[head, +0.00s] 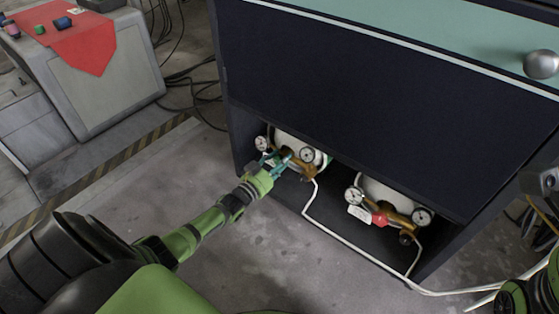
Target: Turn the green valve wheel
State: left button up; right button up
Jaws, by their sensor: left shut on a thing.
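My left gripper (279,161) is at the valve of the left white tank (297,138), inside the low opening of a dark cabinet. Its teal fingers are shut on the green valve wheel, between the tank's two round gauges. The fingers cover most of the wheel, so its turn angle cannot be told. A brass fitting (299,171) shows just right of the fingers. My right gripper is not in view; only parts of my right arm show at the right edge.
A second white tank (385,190) with a red valve wheel (379,219) stands to the right. A white hose (335,232) runs along the floor. The dark cabinet front (350,90) overhangs the tanks. A grey unit with a red cloth (85,43) stands at upper left.

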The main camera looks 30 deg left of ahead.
pick_arm(q)
jog(key=shift+r, duration=0.1)
jog(key=o, duration=1.2)
jog(key=shift+w, duration=0.1)
jog(key=shift+s, duration=0.4)
jog(key=s, duration=0.7)
jog(key=s+a, duration=0.1)
jog(key=s, duration=0.3)
jog(key=shift+s, duration=0.15)
